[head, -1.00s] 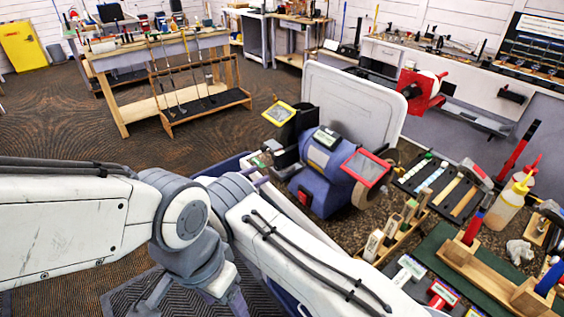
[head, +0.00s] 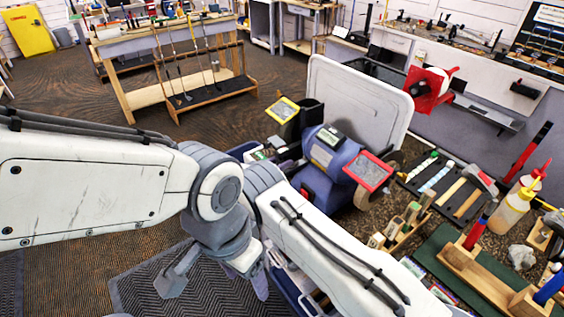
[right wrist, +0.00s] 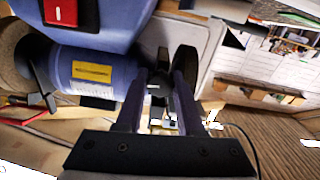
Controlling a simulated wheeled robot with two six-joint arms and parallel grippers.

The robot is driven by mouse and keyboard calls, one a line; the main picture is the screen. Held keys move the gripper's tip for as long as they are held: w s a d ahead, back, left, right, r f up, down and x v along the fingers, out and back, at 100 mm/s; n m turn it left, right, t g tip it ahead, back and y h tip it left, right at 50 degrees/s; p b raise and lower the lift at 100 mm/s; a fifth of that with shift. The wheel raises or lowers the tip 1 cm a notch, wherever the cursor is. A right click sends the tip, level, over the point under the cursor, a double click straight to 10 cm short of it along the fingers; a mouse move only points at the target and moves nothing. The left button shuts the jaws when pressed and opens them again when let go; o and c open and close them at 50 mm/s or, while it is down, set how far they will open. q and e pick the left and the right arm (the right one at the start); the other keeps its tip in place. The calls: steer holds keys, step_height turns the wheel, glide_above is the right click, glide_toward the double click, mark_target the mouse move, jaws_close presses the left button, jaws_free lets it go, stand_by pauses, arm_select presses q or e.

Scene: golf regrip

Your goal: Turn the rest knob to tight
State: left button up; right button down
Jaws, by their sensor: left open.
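The blue bench grinder (head: 330,165) stands on the bench in the head view, with a yellow-framed shield and a red-framed shield. In the right wrist view its blue housing (right wrist: 95,75) fills the upper left. My right gripper (right wrist: 161,80) has its two fingers apart, with a small dark part, possibly the rest knob, between or just beyond their tips; contact cannot be told. In the head view my arms largely hide that gripper. My left gripper (head: 215,285) hangs open, pointing down, left of the bench and away from the grinder.
A red switch (right wrist: 60,12) and a dark wheel (right wrist: 186,65) are close to the right gripper. Right of the grinder are a black tool tray (head: 440,185), a glue bottle (head: 512,210) and a wooden stand (head: 485,275). Open floor lies left.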

steer(key=shift+f+m+b, duration=0.15)
steer(key=shift+m+b, duration=0.15)
steer(key=shift+b, duration=0.4)
steer(key=shift+m+b, duration=0.3)
steer(key=shift+b, duration=0.05)
steer(key=shift+r, duration=0.2)
steer(key=c, duration=0.5)
jaws_free()
steer(key=shift+c, duration=0.2)
steer(key=shift+s, duration=0.1)
